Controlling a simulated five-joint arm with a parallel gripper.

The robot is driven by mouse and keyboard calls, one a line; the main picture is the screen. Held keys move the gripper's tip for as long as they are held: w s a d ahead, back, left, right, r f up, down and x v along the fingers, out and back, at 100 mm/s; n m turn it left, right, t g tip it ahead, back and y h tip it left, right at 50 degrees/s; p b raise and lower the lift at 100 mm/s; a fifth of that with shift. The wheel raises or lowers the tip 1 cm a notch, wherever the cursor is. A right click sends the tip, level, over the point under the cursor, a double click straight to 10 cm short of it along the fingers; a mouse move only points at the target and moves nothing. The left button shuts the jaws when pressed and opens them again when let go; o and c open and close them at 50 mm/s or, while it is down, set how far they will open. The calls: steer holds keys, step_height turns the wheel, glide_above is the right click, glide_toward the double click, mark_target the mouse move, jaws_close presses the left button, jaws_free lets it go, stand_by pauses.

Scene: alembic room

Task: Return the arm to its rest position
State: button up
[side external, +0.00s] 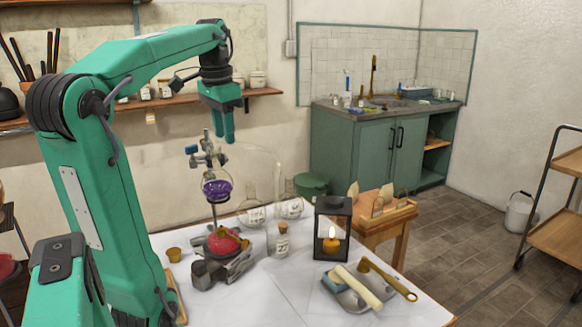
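My gripper (224,128) hangs from the raised green arm, pointing down above the back of the white table (270,305). Its fingers look close together, but I cannot tell whether they are open or shut. Nothing visible hangs from them. Below and slightly left of it is a clamp stand holding a round flask of purple liquid (216,187). The gripper looks higher than the flask and apart from it in this view.
A red round object (223,241) sits beneath the flask. Clear flasks (252,213), a corked bottle (282,240), a black lantern (331,228) with a lit candle, and a grey tray (352,300) stand on the table. A shelf (150,104) runs along the wall behind.

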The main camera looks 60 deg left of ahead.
steer(key=d+f+m+t, duration=0.1)
steer(key=d+f+t, duration=0.1)
steer(key=d+f, duration=0.6)
steer(key=d+f+m+t+h, duration=0.1)
steer(key=d+f, duration=0.6)
steer(key=d, duration=0.7)
steer(key=shift+s+d+f+t, duration=0.3)
steer(key=shift+d+f+t, duration=0.1)
steer(key=shift+t, duration=0.3)
steer(key=shift+o, duration=1)
steer(key=w+a+r+n+g+y, duration=0.1)
steer(key=w+a+r+n+g, duration=0.2)
steer(key=a+r+n, duration=1.1)
steer(key=s+a+r+n+g, duration=0.1)
steer(key=s+a+n, duration=0.1)
steer(key=a, duration=0.3)
steer(key=s+a+r+n, duration=0.2)
steer(key=s+a+n, duration=0.1)
steer(key=a, duration=0.3)
steer(key=s+a+r+n+g+h, duration=0.1)
steer(key=s+a+r+n, duration=0.1)
steer(key=a, duration=0.4)
steer(key=shift+s+a+r+n+g, duration=0.15)
steer(key=shift+s+r+n+g, duration=0.15)
steer(key=shift+s+n, duration=0.45)
steer(key=shift+w, duration=0.1)
